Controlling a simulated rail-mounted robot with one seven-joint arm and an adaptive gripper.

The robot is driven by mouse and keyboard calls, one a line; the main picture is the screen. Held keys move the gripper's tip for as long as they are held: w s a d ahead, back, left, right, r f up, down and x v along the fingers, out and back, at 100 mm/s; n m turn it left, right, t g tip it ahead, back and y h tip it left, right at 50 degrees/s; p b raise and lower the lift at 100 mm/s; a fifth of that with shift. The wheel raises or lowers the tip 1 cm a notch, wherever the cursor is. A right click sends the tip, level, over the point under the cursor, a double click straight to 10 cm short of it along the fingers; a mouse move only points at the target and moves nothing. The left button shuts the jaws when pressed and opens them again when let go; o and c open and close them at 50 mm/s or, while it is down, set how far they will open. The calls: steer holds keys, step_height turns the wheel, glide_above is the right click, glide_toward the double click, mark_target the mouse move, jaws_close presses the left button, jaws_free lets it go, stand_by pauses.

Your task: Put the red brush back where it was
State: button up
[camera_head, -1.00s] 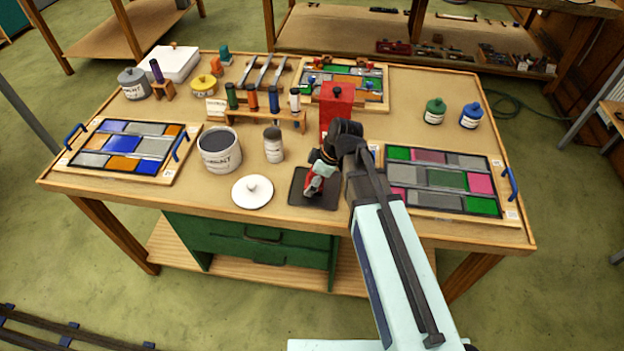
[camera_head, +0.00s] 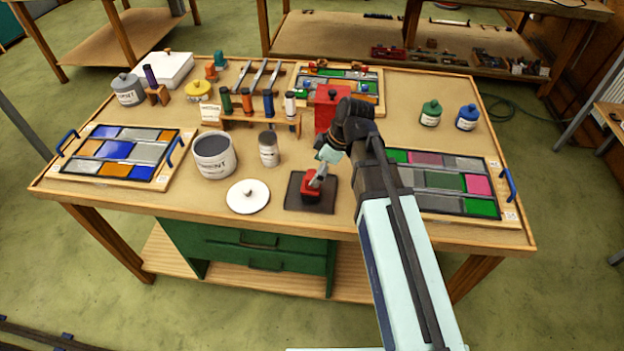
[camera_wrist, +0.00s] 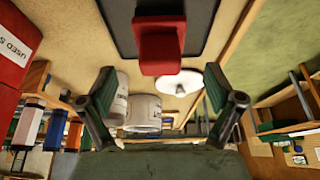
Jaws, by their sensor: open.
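The red brush (camera_head: 311,188) stands on a dark square mat (camera_head: 327,206) near the table's front edge. In the wrist view its red body (camera_wrist: 160,52) and dark grey part (camera_wrist: 160,12) show at top centre, over the mat (camera_wrist: 206,30). My gripper (camera_head: 317,177) is just above and beside the brush in the head view. In the wrist view its two fingers (camera_wrist: 160,82) are spread wide, with nothing held between them. The brush appears beyond the fingertips, apart from them. A wooden rack (camera_head: 255,122) behind holds several coloured upright handles.
A red box (camera_head: 331,106) stands behind my gripper; it is close at left in the wrist view (camera_wrist: 12,60). A cement tub (camera_head: 213,157), small can (camera_head: 269,149) and white lid (camera_head: 248,196) stand left of the mat. A glass panel (camera_head: 445,180) lies right.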

steer(key=shift+b+v, duration=0.5)
steer(key=shift+v, duration=2.05)
